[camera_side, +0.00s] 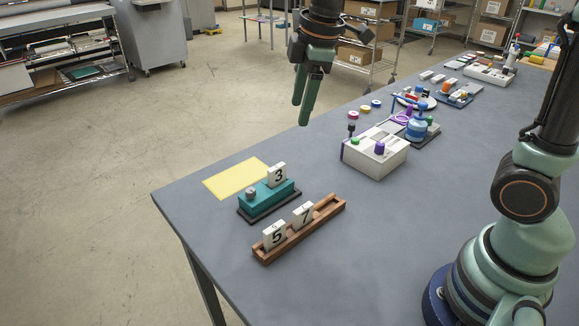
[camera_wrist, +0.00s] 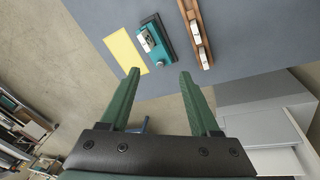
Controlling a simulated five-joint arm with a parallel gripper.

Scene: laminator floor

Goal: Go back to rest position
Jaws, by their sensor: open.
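My gripper (camera_side: 306,100) hangs in the air above the far edge of the table, fingers pointing down, with nothing between them. In the wrist view my gripper (camera_wrist: 158,78) shows two green fingers spread apart. A teal block on a dark base (camera_side: 268,197) holds a white tile marked 3 (camera_side: 278,174). It also shows in the wrist view as a teal block (camera_wrist: 163,41). A wooden rack (camera_side: 325,210) nearer the front holds white tiles marked 5 (camera_side: 274,235) and 7 (camera_side: 303,215). The gripper is clear of all of them.
A yellow sheet (camera_side: 235,179) lies flat beside the teal block. A white box with coloured knobs (camera_side: 374,153) stands further right, with a blue item (camera_side: 417,126) and several small things behind it. The grey table (camera_side: 400,235) is bare at its front middle.

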